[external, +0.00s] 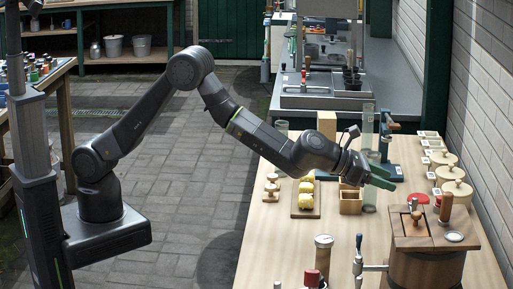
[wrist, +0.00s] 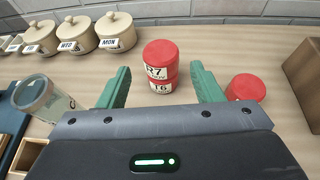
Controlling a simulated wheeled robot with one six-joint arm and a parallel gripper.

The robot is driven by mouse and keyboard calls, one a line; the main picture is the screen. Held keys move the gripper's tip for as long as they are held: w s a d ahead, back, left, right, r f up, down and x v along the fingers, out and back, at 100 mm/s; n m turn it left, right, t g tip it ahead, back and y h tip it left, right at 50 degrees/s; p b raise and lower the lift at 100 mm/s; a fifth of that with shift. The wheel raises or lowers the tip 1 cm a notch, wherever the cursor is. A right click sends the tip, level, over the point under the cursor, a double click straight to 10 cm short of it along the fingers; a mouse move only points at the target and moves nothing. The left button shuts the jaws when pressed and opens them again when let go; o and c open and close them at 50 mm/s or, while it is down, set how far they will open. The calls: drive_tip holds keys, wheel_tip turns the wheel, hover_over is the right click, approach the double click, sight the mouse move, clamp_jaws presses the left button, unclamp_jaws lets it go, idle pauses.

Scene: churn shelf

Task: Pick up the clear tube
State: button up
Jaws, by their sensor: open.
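The clear tube (wrist: 46,99) is upright but looks slanted in the wrist view, left of my gripper and outside its fingers, with a dark mark low on its side. In the external view the tall clear tube (external: 368,120) stands on the table, its middle hidden behind my gripper (external: 380,174). My gripper's green fingers (wrist: 160,88) are apart with nothing held between them.
A single red-lidded jar (wrist: 245,88) is right of the fingers. Labelled wooden canisters (wrist: 116,32) line the wall. A small open wooden box (external: 350,203) and a blue-green stand (external: 385,165) are near the tube. The wooden churn (external: 425,262) stands at front right.

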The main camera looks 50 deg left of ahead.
wheel_tip(320, 180, up, 8)
drive_tip(key=w+a+r+m+t+y+p, duration=0.1)
drive_tip(key=w+a+m+t+y, duration=0.3)
drive_tip(key=a, duration=0.8)
drive_tip(key=w+a+r+m+t, duration=0.1)
drive_tip(key=w+a+r+m, duration=0.15)
drive_tip(key=a+m, duration=0.65)
drive_tip(key=w+a+m+t+y+p, duration=0.1)
drive_tip(key=w+a+m+t, duration=0.2)
drive_tip(key=a, duration=1.2)
drive_tip(key=s+a+f+m+g+h, duration=0.1)
drive_tip(key=s+a+f+m+h, duration=0.1)
drive_tip(key=s+a+m, duration=0.6)
drive_tip(key=s+a+f+m+g+h, duration=0.1)
drive_tip(key=s+a+f+m+h, duration=0.1)
drive_tip(key=s+a+m, duration=0.6)
drive_tip(key=m, duration=0.1)
approach(287, 135)
drive_tip(key=a+p+x, duration=0.1)
drive_tip(key=p+x, duration=0.5)
drive_tip(key=x, duration=0.4)
drive_tip(key=shift+w+f, duration=0.25)
drive_tip(key=shift+w, duration=0.3)
drive_tip(key=c, duration=1.1)
